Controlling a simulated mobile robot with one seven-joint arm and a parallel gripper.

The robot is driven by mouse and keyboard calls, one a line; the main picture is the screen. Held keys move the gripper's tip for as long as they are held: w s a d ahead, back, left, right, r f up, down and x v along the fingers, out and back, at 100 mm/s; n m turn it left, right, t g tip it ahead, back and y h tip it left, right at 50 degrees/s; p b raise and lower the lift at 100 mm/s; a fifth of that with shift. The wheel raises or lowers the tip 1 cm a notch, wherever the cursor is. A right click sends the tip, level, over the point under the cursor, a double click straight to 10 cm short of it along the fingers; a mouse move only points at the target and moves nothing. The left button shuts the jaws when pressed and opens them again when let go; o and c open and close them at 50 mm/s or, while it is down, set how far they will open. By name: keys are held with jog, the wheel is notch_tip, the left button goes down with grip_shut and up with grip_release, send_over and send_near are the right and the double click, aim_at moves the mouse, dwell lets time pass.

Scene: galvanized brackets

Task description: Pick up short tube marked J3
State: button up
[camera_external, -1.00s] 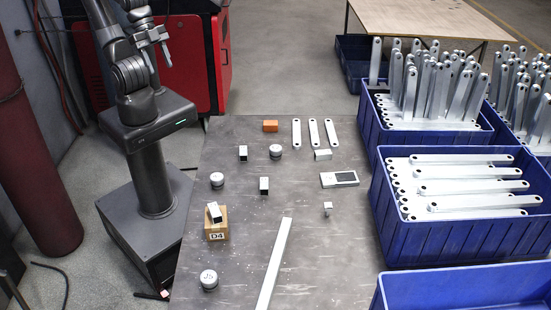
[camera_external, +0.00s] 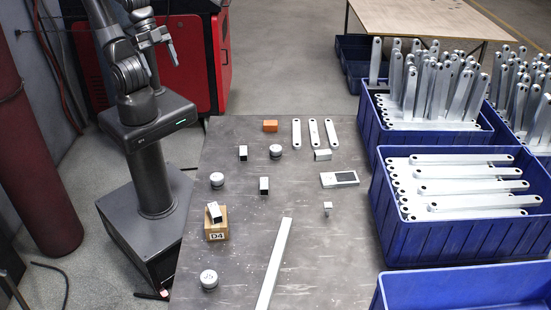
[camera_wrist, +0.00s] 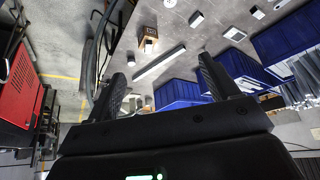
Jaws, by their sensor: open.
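Several short square tubes with dark open ends stand or lie on the grey table: one at the back left (camera_external: 243,153), one at the middle (camera_external: 264,185), one at the back right (camera_external: 323,155) and one on a cardboard box marked D4 (camera_external: 216,231). No J3 marking is readable on any of them. Round white-topped pieces are there too; the front one (camera_external: 209,279) seems to read J5. My gripper (camera_wrist: 160,72) is open and empty, raised high, well away from the table at the upper left of the external view.
A long bar (camera_external: 273,265) lies at the table's front. Blue crates of links (camera_external: 455,242) line the right side. The table's right front is clear.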

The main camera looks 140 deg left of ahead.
jog(key=w+a+f+n+g, duration=0.2)
jog(key=w+a+f+n, duration=0.15)
jog(key=w, duration=0.25)
jog(key=n+g, duration=0.4)
jog(key=n, duration=0.2)
send_over(245, 150)
notch_tip(245, 150, down, 24)
jog(key=shift+d+f, duration=0.1)
jog(key=shift+f, duration=5.45)
jog(key=shift+c, duration=0.3)
jog(key=c, duration=1)
jog(key=shift+r, duration=0.2)
